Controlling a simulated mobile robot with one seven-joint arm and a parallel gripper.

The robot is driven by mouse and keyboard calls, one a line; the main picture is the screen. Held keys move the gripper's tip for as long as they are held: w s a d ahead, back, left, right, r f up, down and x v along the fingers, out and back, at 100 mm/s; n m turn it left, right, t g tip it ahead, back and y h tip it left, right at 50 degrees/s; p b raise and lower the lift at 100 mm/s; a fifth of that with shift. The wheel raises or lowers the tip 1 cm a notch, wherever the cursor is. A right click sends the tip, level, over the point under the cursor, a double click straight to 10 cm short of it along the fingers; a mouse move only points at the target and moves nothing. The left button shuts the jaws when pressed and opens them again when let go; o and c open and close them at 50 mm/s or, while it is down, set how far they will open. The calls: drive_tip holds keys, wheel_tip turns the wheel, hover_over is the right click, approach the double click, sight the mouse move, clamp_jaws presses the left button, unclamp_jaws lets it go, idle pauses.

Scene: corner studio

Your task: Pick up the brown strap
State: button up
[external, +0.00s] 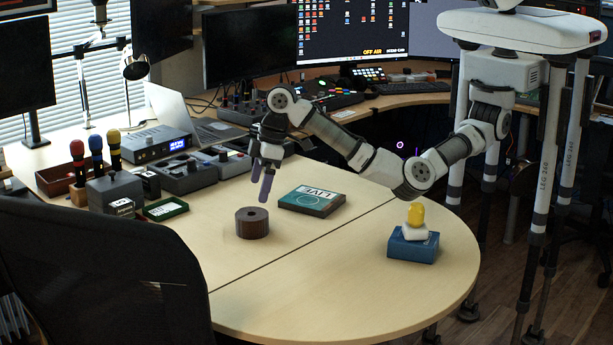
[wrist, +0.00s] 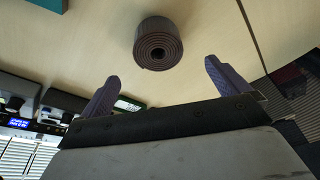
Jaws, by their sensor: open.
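The brown strap (external: 252,223) is rolled into a tight coil and stands on the light wooden table, left of the middle. In the wrist view the coil (wrist: 158,43) shows its spiral end, beyond and between the fingertips. My gripper (external: 267,187) is above the table, up and slightly right of the strap in the external view. Its purple fingers (wrist: 158,75) are spread apart with nothing between them. The gripper and the strap are apart.
A teal-topped box (external: 312,200) lies right of the strap. A blue box (external: 413,248) with white and yellow things on it stands farther right. A small green tray (external: 165,209) and audio gear (external: 187,176) stand at left. The table front is clear.

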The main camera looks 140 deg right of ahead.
sight(252, 214)
drive_tip(key=x, duration=0.5)
drive_tip(key=shift+p+x, duration=0.45)
drive_tip(key=shift+x, duration=2.15)
drive_tip(key=shift+d, duration=0.15)
drive_tip(key=c, duration=1)
drive_tip(key=shift+r, duration=0.1)
